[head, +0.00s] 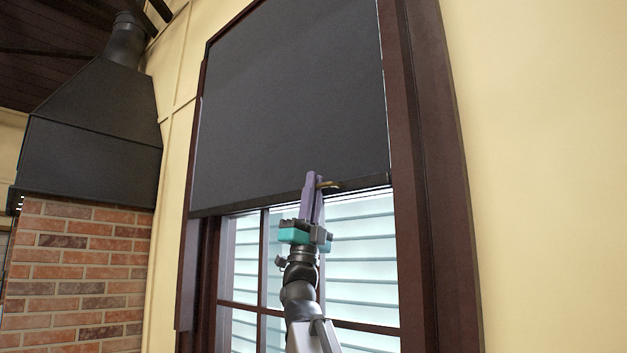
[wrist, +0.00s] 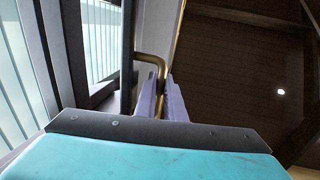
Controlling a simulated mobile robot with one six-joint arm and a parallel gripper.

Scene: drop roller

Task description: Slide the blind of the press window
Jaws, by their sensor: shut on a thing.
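The dark grey blind (head: 295,100) covers the upper part of the window in the head view. Its dark bottom bar (head: 250,206) runs across the window a little above mid-height. A small brass handle (head: 330,184) sits on the bar; in the wrist view the bent handle (wrist: 152,62) reaches between my fingers. My gripper (head: 314,178) points up at the bar with its purple fingers shut on the handle. The fingertips (wrist: 172,88) also show in the wrist view, and they partly hide the handle.
Below the bar, the window panes (head: 355,265) show pale slats behind them. A dark wooden frame (head: 425,170) surrounds the window. A brick hearth (head: 75,270) with a dark hood (head: 90,130) stands at the left. The wall (head: 540,170) at the right is bare.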

